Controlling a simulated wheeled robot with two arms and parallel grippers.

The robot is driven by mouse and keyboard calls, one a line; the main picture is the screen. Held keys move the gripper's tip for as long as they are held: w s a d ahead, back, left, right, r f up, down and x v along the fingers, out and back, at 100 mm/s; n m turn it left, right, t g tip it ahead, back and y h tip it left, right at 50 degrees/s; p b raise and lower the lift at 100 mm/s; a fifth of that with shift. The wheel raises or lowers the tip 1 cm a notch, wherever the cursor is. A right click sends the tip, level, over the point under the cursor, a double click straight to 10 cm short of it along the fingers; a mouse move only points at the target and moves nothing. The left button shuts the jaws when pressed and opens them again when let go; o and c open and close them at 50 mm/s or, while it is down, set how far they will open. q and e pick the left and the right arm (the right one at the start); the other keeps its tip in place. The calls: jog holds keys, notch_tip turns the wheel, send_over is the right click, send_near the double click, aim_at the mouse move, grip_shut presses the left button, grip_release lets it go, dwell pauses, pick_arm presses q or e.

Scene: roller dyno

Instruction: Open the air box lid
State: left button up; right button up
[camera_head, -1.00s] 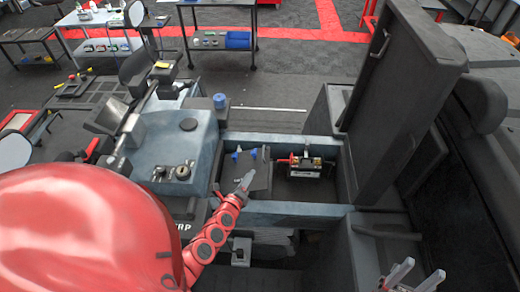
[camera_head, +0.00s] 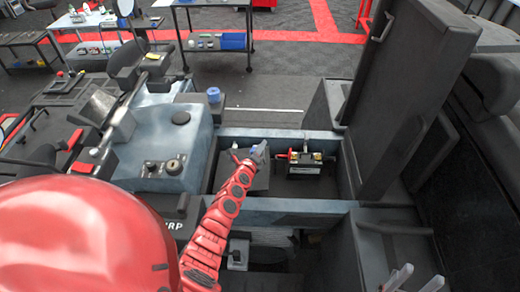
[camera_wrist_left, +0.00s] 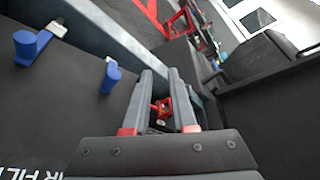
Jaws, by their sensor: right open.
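The air box (camera_head: 258,182) is a dark box in the open bay, to the left of the battery. Its dark lid (camera_wrist_left: 45,105) fills the left of the left wrist view, with white lettering partly cut off. Two blue latches stand on it, one at the far left (camera_wrist_left: 27,45) and one nearer (camera_wrist_left: 110,78). My left gripper (camera_head: 258,150) is over the box's far side; its fingers (camera_wrist_left: 161,72) are apart with nothing held, right of the nearer latch. The gripper partly hides the latches in the head view. My right gripper (camera_head: 415,276) is open at the bottom right.
A battery (camera_head: 305,164) with a red terminal cover sits right of the air box. A tall dark raised panel (camera_head: 410,90) stands at the right. The bay's blue-grey rim (camera_head: 290,212) surrounds the box. A blue cap (camera_head: 213,95) is beyond the bay.

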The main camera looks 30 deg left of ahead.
pick_arm(q)
grip_shut()
dwell(0.3)
dwell(1.1)
grip_release()
jog(key=shift+s, duration=0.1)
